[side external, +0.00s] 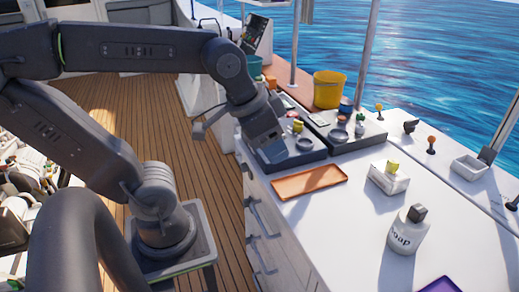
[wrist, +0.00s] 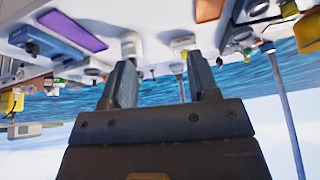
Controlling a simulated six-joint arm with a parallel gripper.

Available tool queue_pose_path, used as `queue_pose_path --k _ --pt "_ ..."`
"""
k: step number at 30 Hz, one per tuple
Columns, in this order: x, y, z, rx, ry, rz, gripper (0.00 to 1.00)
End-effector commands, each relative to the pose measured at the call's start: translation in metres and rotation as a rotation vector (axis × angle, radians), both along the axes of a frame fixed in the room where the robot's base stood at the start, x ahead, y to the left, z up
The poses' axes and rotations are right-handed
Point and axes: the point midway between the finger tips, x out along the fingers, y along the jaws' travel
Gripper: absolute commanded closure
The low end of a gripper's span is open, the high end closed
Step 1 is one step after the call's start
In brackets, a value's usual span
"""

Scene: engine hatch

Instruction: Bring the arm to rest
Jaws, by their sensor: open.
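My gripper (side external: 272,152) hangs at the end of the bent arm, beside the left edge of the white counter (side external: 350,215). In the side view it overlaps the near end of a dark grey tray; its exact height above that is hard to tell. In the wrist view, which looks upside down, the two fingers of my gripper (wrist: 163,82) stand apart with only sea and counter showing between them. Nothing is held.
Near my gripper lies a flat orange tray (side external: 310,181). Dark grey trays (side external: 372,137) with small parts sit behind it. Wooden deck (side external: 205,170) lies left.

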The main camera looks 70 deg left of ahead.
Motion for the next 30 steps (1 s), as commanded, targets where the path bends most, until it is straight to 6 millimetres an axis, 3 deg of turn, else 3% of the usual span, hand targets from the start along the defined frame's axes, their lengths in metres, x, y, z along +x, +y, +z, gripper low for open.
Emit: queue_pose_path --k 6,30 --pt "-0.020 0.005 -0.018 -0.041 -0.034 0.102 0.45" --pt "-0.020 0.005 -0.019 -0.042 -0.033 0.102 0.45"
